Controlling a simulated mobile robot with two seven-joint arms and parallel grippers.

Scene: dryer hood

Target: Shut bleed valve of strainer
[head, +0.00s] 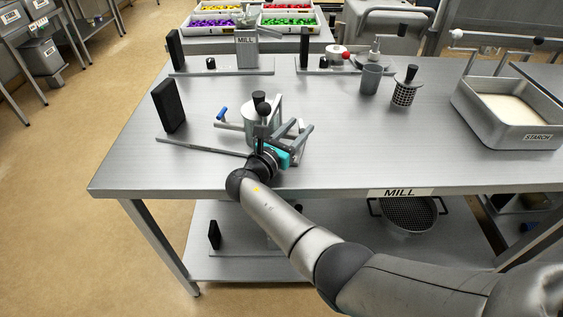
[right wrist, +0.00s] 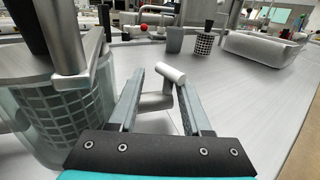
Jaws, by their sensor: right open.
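The strainer (head: 252,121) stands on the mill table, with a black knob on top and a blue-tipped lever (head: 221,113) on its left. In the right wrist view its clear body (right wrist: 45,120) with a mesh basket inside fills the left side. My right gripper (head: 299,127) is open beside the strainer's right side. In the right wrist view a pale grey cylindrical handle (right wrist: 171,73) on a short stem shows between the open fingers (right wrist: 158,84). It looks like the bleed valve's handle; contact cannot be told. My left gripper is not in view.
A black upright block (head: 169,105) stands left of the strainer. Behind are a grey cup (head: 371,79), a mesh basket with black knob (head: 405,92) and a starch tray (head: 515,132). The table's front right is clear.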

